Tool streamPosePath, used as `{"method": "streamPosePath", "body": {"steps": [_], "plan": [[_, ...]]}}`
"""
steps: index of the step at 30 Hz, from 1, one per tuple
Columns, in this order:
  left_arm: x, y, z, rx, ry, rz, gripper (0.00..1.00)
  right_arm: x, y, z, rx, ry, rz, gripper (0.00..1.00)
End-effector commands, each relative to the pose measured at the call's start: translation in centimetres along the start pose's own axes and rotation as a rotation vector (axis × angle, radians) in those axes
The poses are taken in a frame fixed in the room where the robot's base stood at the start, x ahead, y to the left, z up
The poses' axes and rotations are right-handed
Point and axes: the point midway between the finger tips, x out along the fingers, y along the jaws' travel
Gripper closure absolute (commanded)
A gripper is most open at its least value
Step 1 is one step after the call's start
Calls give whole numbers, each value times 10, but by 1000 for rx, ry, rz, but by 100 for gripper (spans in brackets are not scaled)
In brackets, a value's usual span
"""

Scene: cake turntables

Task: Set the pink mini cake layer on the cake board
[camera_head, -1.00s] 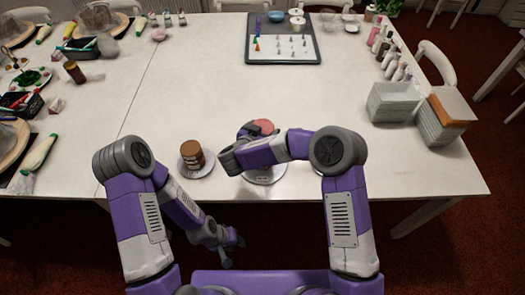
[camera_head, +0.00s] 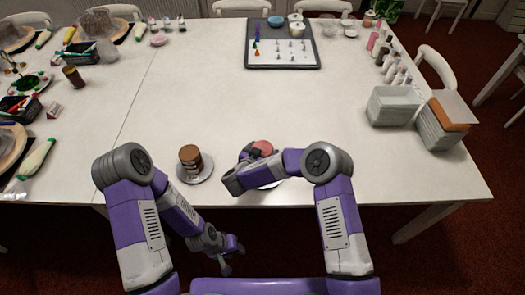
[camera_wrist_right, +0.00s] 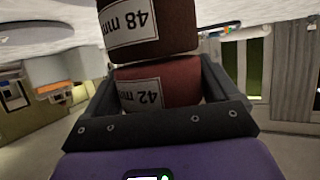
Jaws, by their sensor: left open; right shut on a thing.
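The pink mini cake layer (camera_head: 263,147) is held in my right gripper (camera_head: 251,153), above the near edge of the table. In the right wrist view a reddish layer marked 42 mm (camera_wrist_right: 186,88) sits between the fingers, and a darker layer marked 48 mm (camera_wrist_right: 180,30) is right against it. A pale round board (camera_head: 270,186) shows partly beneath my right arm; the arm hides most of it and any contact with the layers. My left gripper (camera_head: 232,253) is open and empty, low in front of the table.
A brown layered stack (camera_head: 190,155) stands on another round board (camera_head: 205,174) just left of my right gripper. A dark tray with piping tips (camera_head: 283,58) lies at the back. Grey containers (camera_head: 395,105) and bottles are on the right. The table middle is clear.

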Motion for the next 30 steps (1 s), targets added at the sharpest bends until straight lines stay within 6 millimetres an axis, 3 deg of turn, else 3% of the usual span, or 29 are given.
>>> {"method": "streamPosePath", "body": {"steps": [11, 12, 14, 26, 30], "plan": [[2, -1, 0, 0, 0, 0, 57, 2, 0, 4, 1, 1, 0, 42], [2, -1, 0, 0, 0, 0, 57, 2, 0, 4, 1, 1, 0, 10], [2, -1, 0, 0, 0, 0, 57, 2, 0, 4, 1, 0, 0, 1], [9, -4, 0, 0, 0, 0, 57, 3, 0, 5, 4, -1, 1, 0], [0, 0, 0, 0, 0, 0, 57, -28, -3, 1, -2, 2, -6, 0]]}}
